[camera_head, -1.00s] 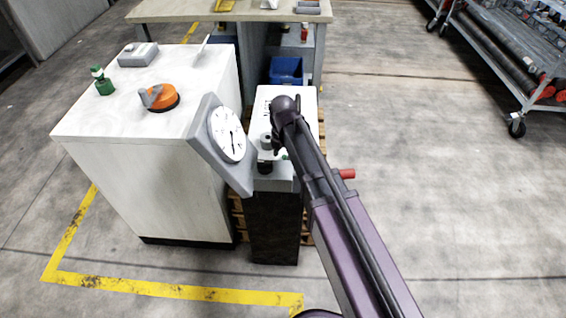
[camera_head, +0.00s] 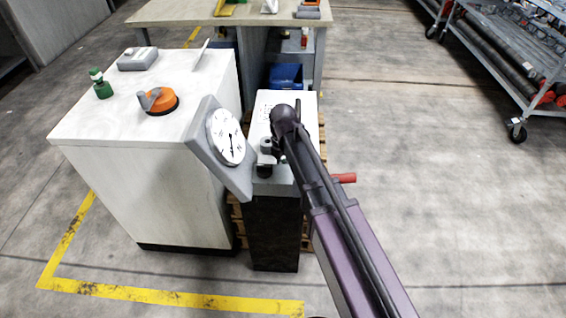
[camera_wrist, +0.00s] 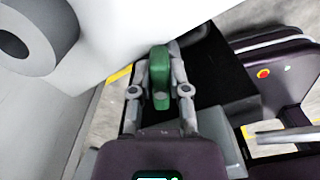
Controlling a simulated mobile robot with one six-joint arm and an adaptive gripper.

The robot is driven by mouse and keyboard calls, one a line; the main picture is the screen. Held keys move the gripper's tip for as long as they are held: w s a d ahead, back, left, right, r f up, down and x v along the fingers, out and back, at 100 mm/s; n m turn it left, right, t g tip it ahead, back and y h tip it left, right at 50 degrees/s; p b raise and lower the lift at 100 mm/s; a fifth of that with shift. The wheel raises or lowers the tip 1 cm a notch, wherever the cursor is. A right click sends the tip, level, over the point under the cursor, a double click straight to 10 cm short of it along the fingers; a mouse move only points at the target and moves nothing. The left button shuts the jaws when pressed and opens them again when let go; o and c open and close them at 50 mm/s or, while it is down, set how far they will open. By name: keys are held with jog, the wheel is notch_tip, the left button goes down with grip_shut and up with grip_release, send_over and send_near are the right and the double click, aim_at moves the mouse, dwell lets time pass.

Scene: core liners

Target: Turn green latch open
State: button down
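The green latch (camera_wrist: 160,72) is upright in the middle of the wrist view, beside a white surface. My gripper (camera_wrist: 161,58) has one grey finger on each side of it, and both fingertips lie close against its sides. The gripper looks shut on the latch; the exact contact is hard to see. In the head view, my dark arm end reaches over the narrow white-topped stand (camera_head: 266,105), and the latch is hidden there.
A tilted dial gauge (camera_head: 226,137) stands left of my arm end. A white cabinet (camera_head: 185,195) carries an orange knob (camera_head: 158,101), a green part (camera_head: 101,84) and a grey box (camera_head: 138,58). A red handle (camera_head: 343,178) protrudes right of the stand.

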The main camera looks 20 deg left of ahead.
jog(key=shift+m, duration=0.4)
jog(key=m, duration=0.5)
jog(key=shift+s+d, duration=0.2)
jog(key=shift+d, duration=0.05)
jog(key=m, duration=0.6)
jog(key=shift+s+d, duration=0.15)
jog(key=shift+s, duration=0.1)
dwell(0.3)
jog(key=c, duration=0.6)
grip_release()
